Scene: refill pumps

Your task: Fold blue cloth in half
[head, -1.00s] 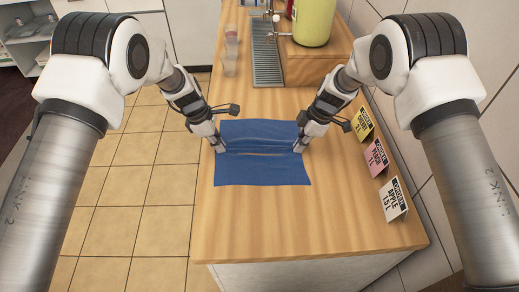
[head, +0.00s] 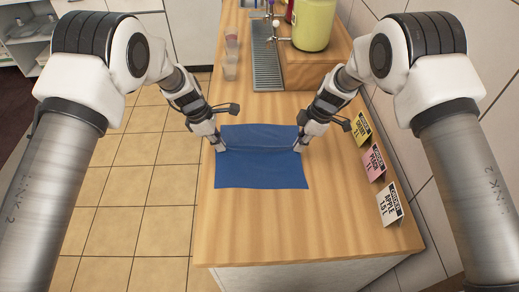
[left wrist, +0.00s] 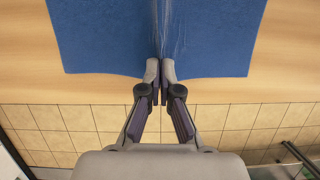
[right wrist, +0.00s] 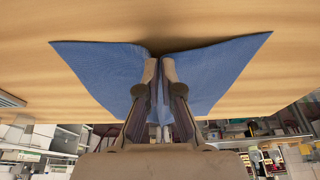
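The blue cloth (head: 262,172) lies spread on the wooden counter, with a crease running across its middle between my grippers. My left gripper (head: 221,149) is at the middle of the cloth's left edge. In the left wrist view its fingers (left wrist: 160,72) are together at the cloth's edge, pinching it at the crease. My right gripper (head: 299,148) is at the middle of the right edge. In the right wrist view its fingers (right wrist: 160,72) are nearly together, with cloth (right wrist: 215,75) gathered between them and spreading to both sides. The exact grip points are partly hidden by the fingers.
The wooden counter (head: 300,230) is clear in front of the cloth. Yellow, pink and white label cards (head: 389,204) stand along its right side. Clear cups (head: 230,68), a drip grate (head: 267,65) and a yellow-green container (head: 313,25) on a wooden block are at the back.

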